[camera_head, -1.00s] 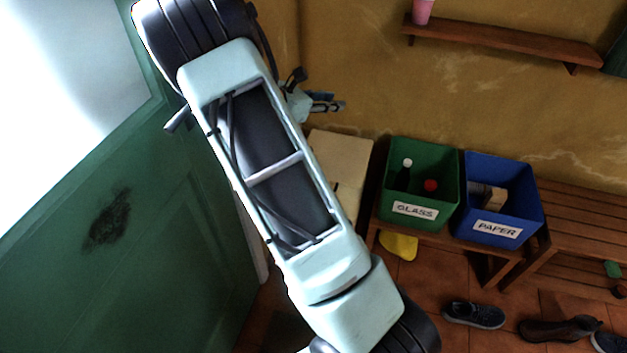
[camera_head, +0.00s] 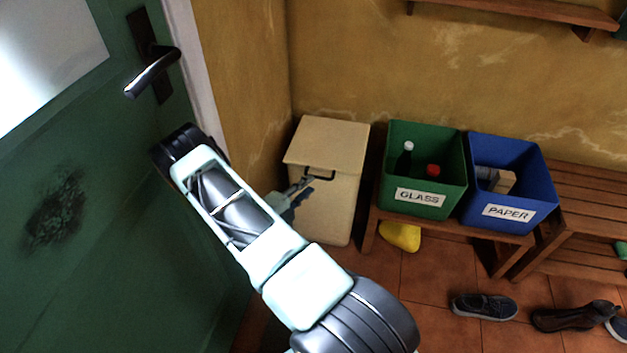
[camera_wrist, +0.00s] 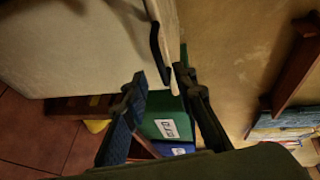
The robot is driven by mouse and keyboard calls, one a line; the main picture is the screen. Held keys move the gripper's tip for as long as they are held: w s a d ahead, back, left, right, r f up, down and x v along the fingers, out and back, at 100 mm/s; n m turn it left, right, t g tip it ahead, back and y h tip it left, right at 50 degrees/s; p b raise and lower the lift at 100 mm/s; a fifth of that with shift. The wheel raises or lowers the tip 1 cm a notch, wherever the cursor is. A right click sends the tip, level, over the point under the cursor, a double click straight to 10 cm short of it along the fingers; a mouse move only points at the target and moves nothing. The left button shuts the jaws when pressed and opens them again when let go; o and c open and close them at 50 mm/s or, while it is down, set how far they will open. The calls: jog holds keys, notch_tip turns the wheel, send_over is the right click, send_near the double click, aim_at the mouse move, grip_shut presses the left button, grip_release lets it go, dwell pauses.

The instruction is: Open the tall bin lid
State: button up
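The tall cream bin (camera_head: 335,215) stands in the corner by the yellow wall, its lid (camera_head: 328,145) lying shut on top. A dark handle (camera_head: 320,176) sticks out from the front edge of the lid. My gripper (camera_head: 307,186) is in front of the bin, just below and left of the handle. In the wrist view the bin (camera_wrist: 80,45) fills the upper left, with the handle (camera_wrist: 157,50) just beyond my open gripper (camera_wrist: 164,80). The fingers are apart with nothing between them, and I see no clear contact with the handle.
A green GLASS crate (camera_head: 425,160) and a blue PAPER crate (camera_head: 535,190) stand on a wooden bench right of the bin. A green door (camera_head: 110,210) is close on the left of my arm. Shoes (camera_head: 485,306) lie on the tiled floor.

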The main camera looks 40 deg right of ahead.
aim_at(318, 177)
jog(key=b+x, duration=0.1)
jog(key=x, duration=0.5)
jog(key=shift+d, duration=0.25)
grip_shut()
